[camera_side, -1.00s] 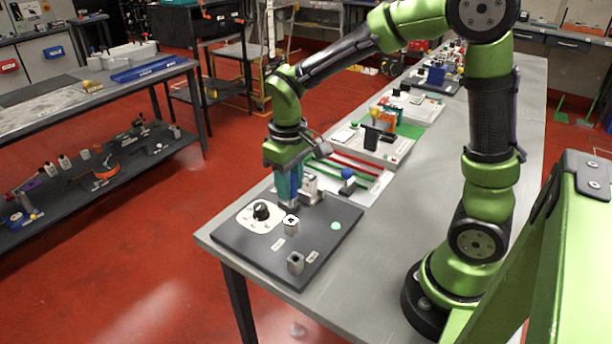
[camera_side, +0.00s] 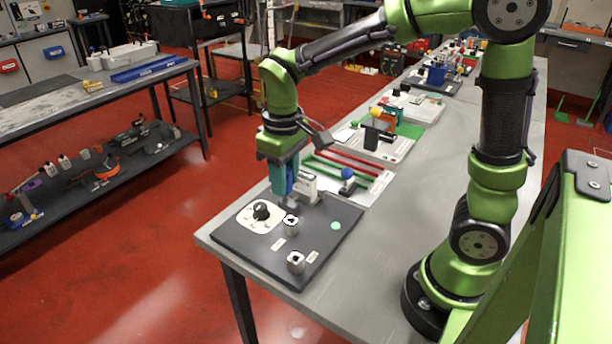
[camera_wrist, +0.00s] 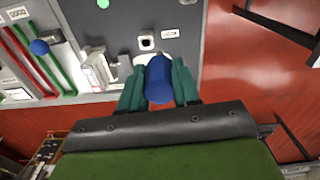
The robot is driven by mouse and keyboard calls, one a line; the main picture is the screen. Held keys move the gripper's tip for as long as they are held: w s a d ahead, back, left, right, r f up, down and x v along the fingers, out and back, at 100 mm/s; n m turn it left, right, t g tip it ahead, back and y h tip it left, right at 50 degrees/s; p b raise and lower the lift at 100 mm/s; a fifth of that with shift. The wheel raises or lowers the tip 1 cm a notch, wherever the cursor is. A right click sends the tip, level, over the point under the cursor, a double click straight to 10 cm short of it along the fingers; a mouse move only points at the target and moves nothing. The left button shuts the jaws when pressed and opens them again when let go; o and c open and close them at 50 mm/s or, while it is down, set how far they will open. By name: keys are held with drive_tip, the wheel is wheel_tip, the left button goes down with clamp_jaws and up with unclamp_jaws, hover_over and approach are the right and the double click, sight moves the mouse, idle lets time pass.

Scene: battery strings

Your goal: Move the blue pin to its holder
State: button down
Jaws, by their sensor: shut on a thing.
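In the wrist view the blue pin (camera_wrist: 158,80) sits between the teal fingers of my gripper (camera_wrist: 158,88), which is shut on it. In the side view my gripper (camera_side: 284,191) is above the dark board (camera_side: 262,249), near its back edge. The pin is mostly hidden by the fingers there. Two square metal holders with holes stand on the board: a nearer-to-gripper holder (camera_side: 291,223) and a front holder (camera_side: 296,262). The first holder also shows in the wrist view (camera_wrist: 147,41), just beyond the pin. The pin is apart from both holders.
A black knob (camera_side: 261,211) on a white plate lies left of the holders. A grey metal block (camera_side: 308,187) stands close to the gripper's right. A green round button (camera_side: 336,226) is on the board. A blue ball-topped slider (camera_side: 347,174) stands behind.

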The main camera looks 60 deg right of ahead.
drive_tip(key=s+a, duration=0.5)
drive_tip(key=s, duration=0.1)
drive_tip(key=shift+a+m, duration=0.15)
drive_tip(key=shift+m, duration=0.25)
drive_tip(key=shift+f, duration=2.9)
drive_tip(key=shift+f, duration=2.35)
drive_tip(key=c, duration=0.7)
unclamp_jaws()
drive_tip(key=shift+c, duration=0.2)
